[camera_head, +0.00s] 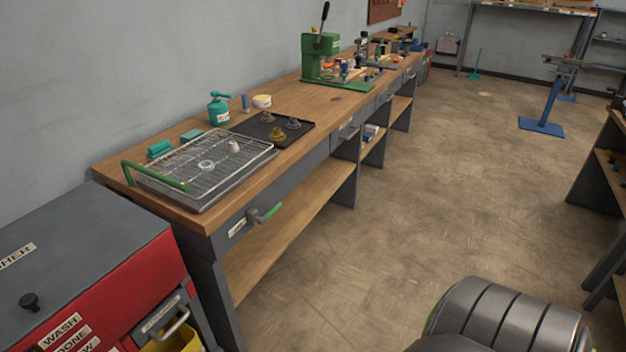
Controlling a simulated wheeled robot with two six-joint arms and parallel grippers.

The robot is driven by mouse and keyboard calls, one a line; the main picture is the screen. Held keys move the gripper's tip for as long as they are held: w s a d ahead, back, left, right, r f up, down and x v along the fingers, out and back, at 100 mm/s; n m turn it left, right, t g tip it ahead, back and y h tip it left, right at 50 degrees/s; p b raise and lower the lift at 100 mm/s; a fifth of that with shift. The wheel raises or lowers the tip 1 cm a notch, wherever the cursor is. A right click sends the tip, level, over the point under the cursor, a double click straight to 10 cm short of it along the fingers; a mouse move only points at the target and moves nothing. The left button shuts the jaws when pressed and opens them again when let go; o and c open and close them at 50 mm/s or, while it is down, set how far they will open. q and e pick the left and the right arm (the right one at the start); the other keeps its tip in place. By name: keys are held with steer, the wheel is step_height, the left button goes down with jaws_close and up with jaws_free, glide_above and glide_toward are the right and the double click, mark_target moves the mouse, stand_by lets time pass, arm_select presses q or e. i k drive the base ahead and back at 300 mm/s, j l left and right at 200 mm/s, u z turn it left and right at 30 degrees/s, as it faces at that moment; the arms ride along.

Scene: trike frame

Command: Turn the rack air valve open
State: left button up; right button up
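A valve with a green lever handle (266,213) sits on the front edge of the wooden workbench (340,104), below a wire rack. Its grey body (253,215) is beside a small white label (237,228) whose text is too small to read. The green lever sticks out to the right, tilted slightly. The wire rack (215,158) stands over a metal tray on the bench top, with a green handle bar at its left end. A ring-shaped part and a small pale piece are on the rack. Neither of my grippers is in view.
A red and grey washer cabinet (95,270) stands at the lower left, close to the bench end. A black mat (265,133) with small parts and a green press (322,58) are on the bench. A rounded dark grey form fills the lower right. The floor (430,180) beside the bench is clear.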

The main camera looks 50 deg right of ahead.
mark_target(261, 220)
steer(key=z, duration=1.2)
